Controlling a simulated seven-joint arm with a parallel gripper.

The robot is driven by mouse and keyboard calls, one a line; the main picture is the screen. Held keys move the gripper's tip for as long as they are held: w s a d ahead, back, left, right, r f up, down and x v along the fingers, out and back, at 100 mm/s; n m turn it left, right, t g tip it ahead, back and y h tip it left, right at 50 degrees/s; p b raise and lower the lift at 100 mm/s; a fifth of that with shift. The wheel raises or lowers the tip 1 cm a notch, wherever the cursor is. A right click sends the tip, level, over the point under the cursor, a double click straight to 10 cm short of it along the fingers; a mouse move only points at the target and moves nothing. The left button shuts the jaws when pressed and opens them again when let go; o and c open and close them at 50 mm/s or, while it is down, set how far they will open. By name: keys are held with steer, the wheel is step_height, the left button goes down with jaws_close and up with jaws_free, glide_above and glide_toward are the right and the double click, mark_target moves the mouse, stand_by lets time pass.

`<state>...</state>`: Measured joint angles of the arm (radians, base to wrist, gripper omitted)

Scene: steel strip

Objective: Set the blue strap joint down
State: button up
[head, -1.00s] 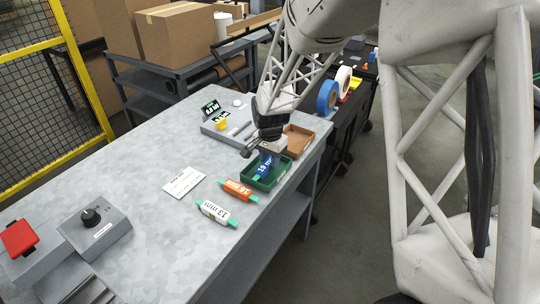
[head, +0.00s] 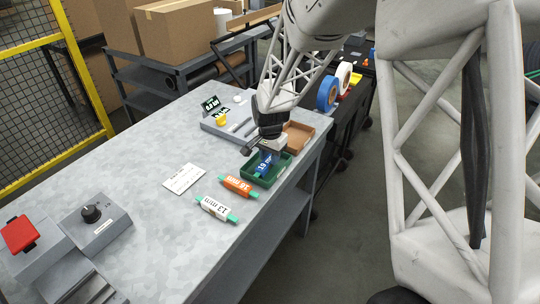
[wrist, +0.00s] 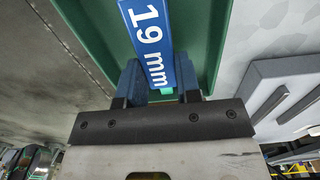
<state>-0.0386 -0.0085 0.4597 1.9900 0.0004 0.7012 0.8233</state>
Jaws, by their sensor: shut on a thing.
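The blue strap joint (head: 264,163), marked 19 mm, is at the green tray (head: 247,177). In the wrist view the blue strap joint (wrist: 150,40) lies between the two fingers of my gripper (wrist: 160,82), with the green tray (wrist: 88,30) behind it. My gripper (head: 268,155) is shut on the strap joint, over the tray. I cannot tell whether the joint touches the tray floor. A green end of the joint shows between the fingers in the wrist view.
An orange 16 mm joint (head: 238,186) and a white 13 mm joint (head: 216,209) lie on the steel table (head: 130,185) in front of the tray. A brown tray (head: 300,136) and a grey holder (head: 215,127) stand behind. A white card (head: 184,178) lies left.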

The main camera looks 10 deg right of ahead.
steer(key=o, duration=1)
steer(key=shift+r, duration=0.1)
steer(key=shift+r, duration=3.8)
